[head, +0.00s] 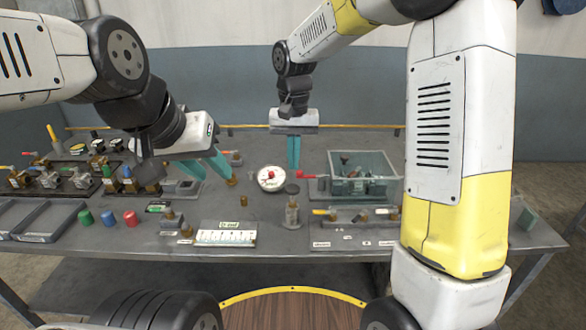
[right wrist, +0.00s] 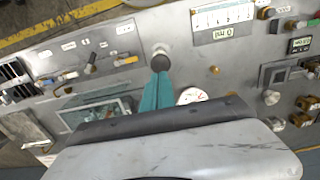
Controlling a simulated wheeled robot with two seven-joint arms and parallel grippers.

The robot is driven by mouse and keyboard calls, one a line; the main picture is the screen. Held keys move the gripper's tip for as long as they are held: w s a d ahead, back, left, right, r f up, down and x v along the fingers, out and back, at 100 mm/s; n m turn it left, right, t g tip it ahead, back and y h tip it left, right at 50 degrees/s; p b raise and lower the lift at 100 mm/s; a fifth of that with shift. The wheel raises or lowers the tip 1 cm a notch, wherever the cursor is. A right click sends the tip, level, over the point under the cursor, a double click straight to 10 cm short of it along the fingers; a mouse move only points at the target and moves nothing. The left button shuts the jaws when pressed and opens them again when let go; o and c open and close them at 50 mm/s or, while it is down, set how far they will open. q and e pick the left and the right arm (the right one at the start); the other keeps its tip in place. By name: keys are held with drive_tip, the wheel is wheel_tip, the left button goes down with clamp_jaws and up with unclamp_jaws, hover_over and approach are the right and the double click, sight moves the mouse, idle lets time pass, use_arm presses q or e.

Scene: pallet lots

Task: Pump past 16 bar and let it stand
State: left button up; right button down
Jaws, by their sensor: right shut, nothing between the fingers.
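A round white gauge (head: 270,178) with a red centre stands mid-table; it also shows in the right wrist view (right wrist: 192,96). Its needle is too small to read. A red lever (head: 310,177) sits to its right. A metal post with a dark round knob (head: 292,189), perhaps the pump, stands in front of the gauge; the knob also shows in the right wrist view (right wrist: 160,63). My right gripper (head: 293,166) is shut and empty, pointing down behind the knob. My left gripper (head: 217,178) is open, its fingers apart near a brass fitting (head: 231,181).
A clear greenish bin (head: 362,188) with loose parts stands right of the gauge. A scale plate (head: 225,238) with a small green display lies in front. Green, blue and red caps (head: 107,217) and valve blocks stand left. Grey trays (head: 45,220) lie at the far left.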

sight(293, 187)
wheel_tip(293, 187, down, 6)
drive_tip(key=shift+r, duration=0.15)
idle(0.4)
wheel_tip(293, 187, down, 4)
drive_tip(key=shift+r, duration=0.25)
drive_tip(key=shift+s+f, duration=0.1)
wheel_tip(293, 187, up, 14)
drive_tip(key=shift+r, duration=0.25)
drive_tip(key=shift+w, duration=0.2)
idle(0.6)
